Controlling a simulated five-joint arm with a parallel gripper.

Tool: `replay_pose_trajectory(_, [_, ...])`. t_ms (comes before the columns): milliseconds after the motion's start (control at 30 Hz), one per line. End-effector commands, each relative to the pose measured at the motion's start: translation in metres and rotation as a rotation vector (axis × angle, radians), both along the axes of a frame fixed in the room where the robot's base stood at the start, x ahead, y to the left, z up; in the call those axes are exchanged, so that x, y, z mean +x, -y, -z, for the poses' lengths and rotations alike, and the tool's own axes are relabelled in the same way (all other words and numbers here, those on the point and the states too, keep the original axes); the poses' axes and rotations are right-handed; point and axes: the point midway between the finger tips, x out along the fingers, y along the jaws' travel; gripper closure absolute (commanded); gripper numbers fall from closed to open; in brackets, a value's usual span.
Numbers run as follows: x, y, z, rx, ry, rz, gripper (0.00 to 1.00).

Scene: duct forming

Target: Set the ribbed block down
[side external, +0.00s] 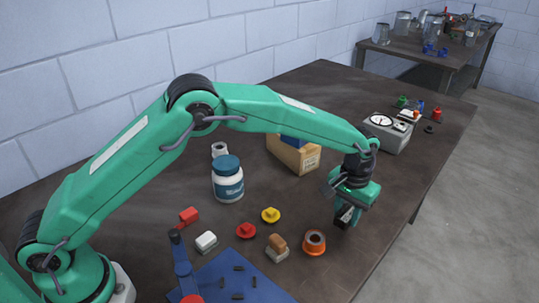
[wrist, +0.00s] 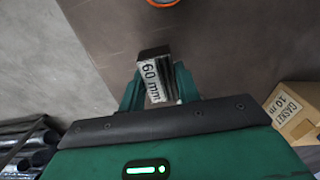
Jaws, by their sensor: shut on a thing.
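The ribbed block is dark with a pale "60 mm" label; it sits between the fingers of my gripper in the wrist view (wrist: 155,76). In the side external view the block (side external: 345,216) shows below my gripper (side external: 348,205), over the right part of the dark table (side external: 325,257). My gripper is shut on it and points down. I cannot tell whether the block touches the table. Its lower part and far side are hidden.
An orange ring-shaped part (side external: 314,242) stands left of the block. Beyond are a cardboard box (side external: 292,155) and a dial instrument (side external: 389,132). A white-blue jar (side external: 228,180), red and yellow parts and a blue mat (side external: 240,283) lie left. The table's right edge is close; bare table surrounds the block.

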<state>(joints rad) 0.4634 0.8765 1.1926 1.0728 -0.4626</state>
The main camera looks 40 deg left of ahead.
Motion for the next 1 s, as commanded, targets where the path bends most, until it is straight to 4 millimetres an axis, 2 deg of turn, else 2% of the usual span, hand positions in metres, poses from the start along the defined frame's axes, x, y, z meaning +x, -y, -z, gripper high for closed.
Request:
replay_pose_trajectory(167, [0.0,0.0,0.003,-0.001,0.001,0.0,1.0])
replay_pose_trajectory(500, [0.0,0.0,0.036,-0.001,0.001,0.0,1.0])
replay_pose_trajectory(1000, [0.0,0.0,0.042,-0.001,0.001,0.0,1.0])
